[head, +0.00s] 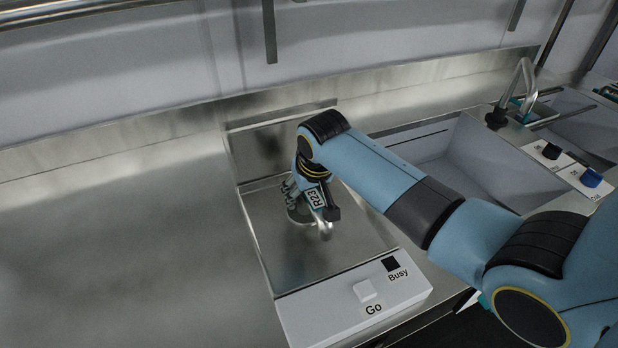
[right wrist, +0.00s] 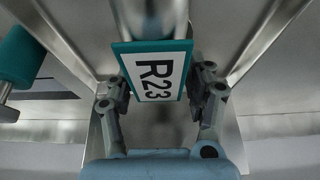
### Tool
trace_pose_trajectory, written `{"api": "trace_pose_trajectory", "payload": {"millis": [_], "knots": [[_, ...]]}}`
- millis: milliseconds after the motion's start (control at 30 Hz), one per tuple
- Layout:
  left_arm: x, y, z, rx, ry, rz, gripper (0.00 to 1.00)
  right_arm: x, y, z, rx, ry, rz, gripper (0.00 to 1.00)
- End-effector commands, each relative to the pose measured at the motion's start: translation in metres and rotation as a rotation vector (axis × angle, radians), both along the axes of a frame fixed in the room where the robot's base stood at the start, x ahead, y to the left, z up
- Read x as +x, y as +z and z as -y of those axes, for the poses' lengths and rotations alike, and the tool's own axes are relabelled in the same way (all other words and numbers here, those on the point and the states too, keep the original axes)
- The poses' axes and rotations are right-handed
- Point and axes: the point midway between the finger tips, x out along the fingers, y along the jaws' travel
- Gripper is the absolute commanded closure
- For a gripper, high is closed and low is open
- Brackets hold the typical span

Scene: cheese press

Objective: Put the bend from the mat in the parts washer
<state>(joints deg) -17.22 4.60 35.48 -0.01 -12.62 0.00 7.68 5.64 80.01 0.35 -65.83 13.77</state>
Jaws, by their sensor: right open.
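The bend (head: 325,229), a silvery pipe piece with a white "R23" tag backed in teal, is inside the parts washer (head: 350,255), a shallow metal basin with a white control panel. It also shows in the right wrist view (right wrist: 152,16), with its tag between my fingers. My right gripper (head: 311,202) reaches down into the basin from the right. Its fingers (right wrist: 160,82) are open, one on each side of the tag. I cannot tell whether the bend rests fully on the basin floor, as the gripper partly hides it. The mat and my left gripper are not in view.
The panel has a white Go button (head: 365,290) and a dark Busy lamp (head: 391,264). A deep sink (head: 450,165) lies to the right behind my arm, with a tap (head: 524,85) beyond it. The steel counter (head: 110,240) on the left is clear.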

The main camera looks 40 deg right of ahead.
Motion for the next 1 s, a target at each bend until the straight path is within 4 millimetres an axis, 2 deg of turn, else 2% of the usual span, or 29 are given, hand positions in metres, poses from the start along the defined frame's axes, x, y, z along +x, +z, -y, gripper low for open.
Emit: {"api": "trace_pose_trajectory", "payload": {"millis": [200, 433, 633, 1000], "knots": [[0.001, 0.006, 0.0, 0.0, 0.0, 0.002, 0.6, -0.018, 0.047, -0.004, 0.0, 0.0, 0.004, 0.46], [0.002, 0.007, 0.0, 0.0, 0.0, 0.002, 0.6, -0.033, 0.086, -0.008, 0.0, -0.001, 0.004, 0.46], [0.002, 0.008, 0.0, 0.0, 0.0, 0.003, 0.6, -0.039, 0.097, -0.009, 0.0, -0.001, 0.0, 0.46], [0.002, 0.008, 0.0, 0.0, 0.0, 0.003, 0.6, -0.039, 0.097, -0.009, 0.0, 0.0, 0.0, 0.46]]}}
